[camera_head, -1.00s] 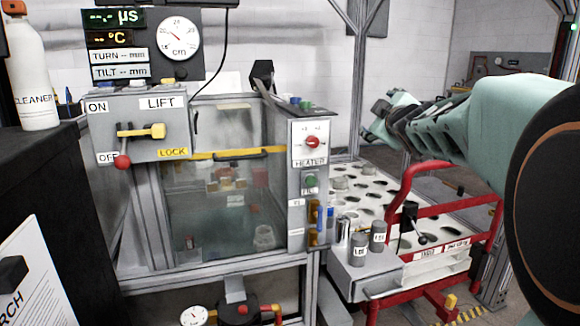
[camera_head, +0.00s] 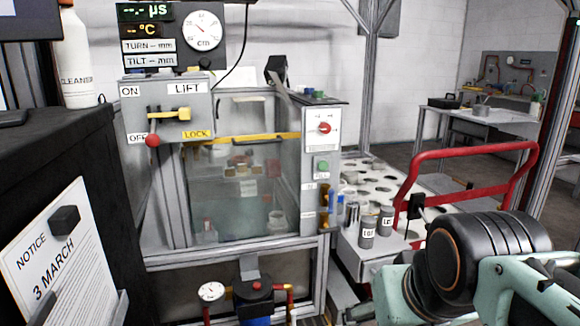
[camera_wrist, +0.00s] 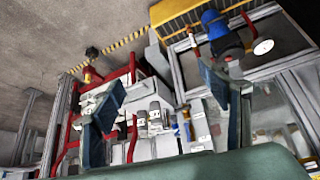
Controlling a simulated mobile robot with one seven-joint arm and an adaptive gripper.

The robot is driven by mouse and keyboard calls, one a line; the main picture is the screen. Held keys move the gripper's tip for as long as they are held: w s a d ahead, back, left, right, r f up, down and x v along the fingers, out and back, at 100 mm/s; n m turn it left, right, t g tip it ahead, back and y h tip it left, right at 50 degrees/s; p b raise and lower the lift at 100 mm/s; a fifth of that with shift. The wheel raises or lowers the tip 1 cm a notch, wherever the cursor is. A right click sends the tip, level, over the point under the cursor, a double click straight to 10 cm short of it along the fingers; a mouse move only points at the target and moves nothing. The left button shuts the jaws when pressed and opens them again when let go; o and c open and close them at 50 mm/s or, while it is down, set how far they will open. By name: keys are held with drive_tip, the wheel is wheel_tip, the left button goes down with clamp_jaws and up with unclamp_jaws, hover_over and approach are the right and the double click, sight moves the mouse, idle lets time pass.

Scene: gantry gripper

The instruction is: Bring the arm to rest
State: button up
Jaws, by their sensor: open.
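My gripper (camera_wrist: 163,80) shows in the wrist view with its two dark fingers spread wide apart. Nothing is between them, and they touch nothing that I can make out. Beyond the fingers the wrist view shows the red-framed cart and a blue-topped fitting (camera_wrist: 215,25), seen tilted. In the head view my arm, with a black joint and pale green links, fills the lower right corner, in front of the cart's near right side. The fingers cannot be made out in the head view.
A glass-fronted tank (camera_head: 235,195) with a control panel stands left of the arm. A cart with a red rail (camera_head: 470,152) and a white holed top carries grey canisters (camera_head: 367,232). A black cabinet (camera_head: 50,165) is at left. A bench (camera_head: 490,115) stands far right.

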drive_tip(key=s+a+f+p, duration=0.1)
drive_tip(key=s, duration=0.3)
wheel_tip(320, 180, up, 36)
drive_tip(key=p, duration=3.7)
drive_tip(key=shift+w+r+g, duration=0.25)
drive_tip(key=shift+g, duration=0.15)
